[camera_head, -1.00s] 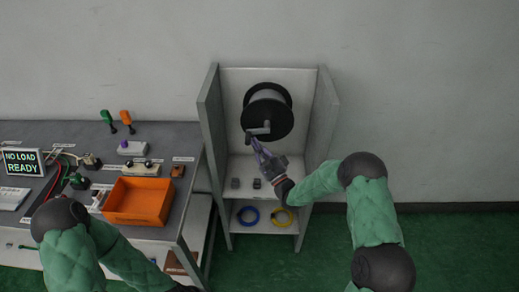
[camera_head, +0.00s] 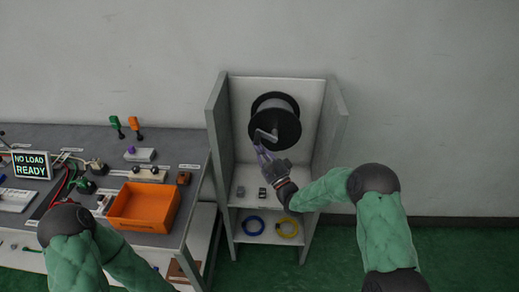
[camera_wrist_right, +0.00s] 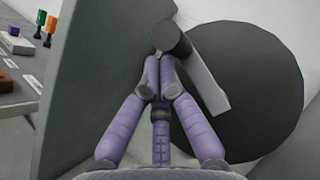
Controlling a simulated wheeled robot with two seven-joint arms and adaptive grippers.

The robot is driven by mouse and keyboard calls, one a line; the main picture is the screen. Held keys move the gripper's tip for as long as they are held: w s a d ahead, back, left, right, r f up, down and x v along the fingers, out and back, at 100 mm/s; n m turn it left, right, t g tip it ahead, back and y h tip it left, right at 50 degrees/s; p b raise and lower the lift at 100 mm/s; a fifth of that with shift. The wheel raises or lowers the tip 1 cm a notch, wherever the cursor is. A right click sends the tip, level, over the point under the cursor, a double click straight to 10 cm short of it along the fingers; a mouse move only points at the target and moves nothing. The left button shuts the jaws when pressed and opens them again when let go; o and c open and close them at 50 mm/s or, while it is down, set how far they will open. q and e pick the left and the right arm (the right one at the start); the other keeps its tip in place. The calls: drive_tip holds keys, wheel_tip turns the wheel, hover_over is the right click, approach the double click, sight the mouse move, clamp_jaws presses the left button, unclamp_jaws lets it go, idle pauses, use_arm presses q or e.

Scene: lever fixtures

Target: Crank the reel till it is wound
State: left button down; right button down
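The reel (camera_head: 287,108) is a pale drum between black round flanges, mounted in the upper part of an open grey cabinet. Its grey crank arm (camera_head: 268,135) lies across the front flange and points to the left. The dark crank handle (camera_wrist_right: 174,38) shows at the end of the crank arm in the right wrist view. My right gripper (camera_head: 261,149) reaches it from below; its purple fingers (camera_wrist_right: 160,65) are closed together at the handle's end, which they partly hide. My left arm is at the lower left, with its gripper outside the picture.
The cabinet's side walls (camera_head: 217,150) stand close on both sides of the reel. Left is a bench with an orange bin (camera_head: 143,207) and a display (camera_head: 32,165) reading "NO LOAD READY".

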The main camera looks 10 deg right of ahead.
drive_tip(key=shift+d+r, duration=0.1)
drive_tip(key=shift+r, duration=0.45)
idle(0.5)
drive_tip(key=shift+f+b, duration=0.1)
drive_tip(key=shift+b, duration=0.25)
idle(0.8)
